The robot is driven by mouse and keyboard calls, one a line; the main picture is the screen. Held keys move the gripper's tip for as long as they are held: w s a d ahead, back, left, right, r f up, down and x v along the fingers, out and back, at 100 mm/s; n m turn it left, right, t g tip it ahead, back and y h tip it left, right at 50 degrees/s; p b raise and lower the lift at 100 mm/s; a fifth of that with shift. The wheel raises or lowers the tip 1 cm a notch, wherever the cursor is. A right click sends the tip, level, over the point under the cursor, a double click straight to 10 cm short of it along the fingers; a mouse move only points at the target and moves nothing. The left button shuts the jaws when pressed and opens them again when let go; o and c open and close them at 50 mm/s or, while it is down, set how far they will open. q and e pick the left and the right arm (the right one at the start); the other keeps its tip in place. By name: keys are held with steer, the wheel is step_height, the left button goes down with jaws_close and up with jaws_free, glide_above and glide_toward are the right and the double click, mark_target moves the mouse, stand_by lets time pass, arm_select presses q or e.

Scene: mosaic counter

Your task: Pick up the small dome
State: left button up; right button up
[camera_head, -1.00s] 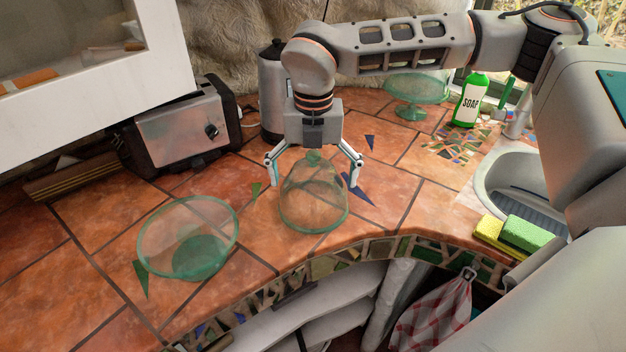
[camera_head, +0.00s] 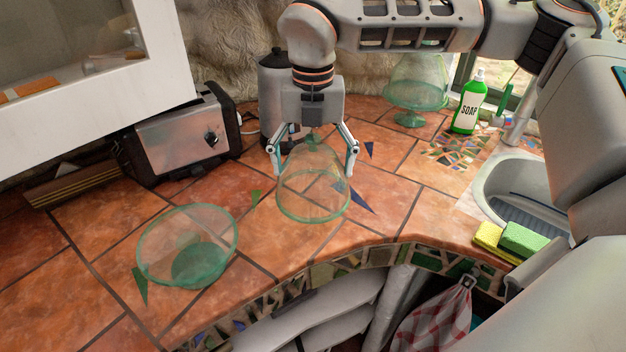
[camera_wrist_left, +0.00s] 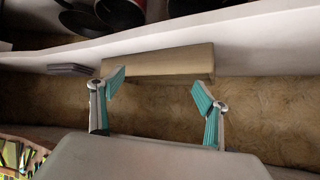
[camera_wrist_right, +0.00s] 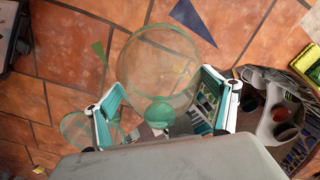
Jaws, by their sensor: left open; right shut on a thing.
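The small dome (camera_head: 313,195) is clear greenish glass with a rounded knob on top. My right gripper (camera_head: 312,170) points down over it with a finger on each side, shut on it. The dome looks upright and appears held a little above the counter. In the right wrist view the dome (camera_wrist_right: 158,70) sits between the fingers, its knob towards the camera. My left gripper (camera_wrist_left: 158,85) is open and empty in the left wrist view. It faces a shelf and a rough wall and is outside the head view.
A glass bowl (camera_head: 187,245) stands on the tiled counter to the left. A toaster (camera_head: 180,138) and kettle (camera_head: 278,95) are behind. A tall glass dome on a stand (camera_head: 417,90), a soap bottle (camera_head: 468,105), sponges (camera_head: 522,239) and a sink (camera_head: 512,175) are right.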

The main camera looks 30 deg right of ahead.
mark_target(313, 134)
arm_select(q)
steer(key=shift+w+r+p, duration=0.1)
steer(key=shift+r+p, duration=0.25)
steer(key=shift+r, duration=0.1)
arm_select(e)
step_height(313, 134, up, 13)
steer(key=shift+r, duration=0.35)
arm_select(q)
steer(key=shift+r, duration=0.15)
arm_select(e)
steer(key=shift+a+r, duration=0.2)
steer(key=shift+r, duration=0.1)
arm_select(q)
step_height(313, 134, up, 5)
steer(key=p, duration=0.5)
arm_select(e)
steer(key=s+a+f+m, duration=0.1)
steer(key=a+f+m, duration=0.15)
steer(key=a, duration=1.05)
steer(key=s+a+f+m, duration=0.1)
steer(key=a+m, duration=0.3)
steer(key=a, duration=0.8)
arm_select(q)
steer(key=shift+f+b, duration=2.15)
steer(key=shift+f, duration=0.15)
arm_select(e)
steer(key=shift+n, duration=0.25)
steer(key=shift+w+f, duration=0.1)
steer(key=shift+f, duration=3.5)
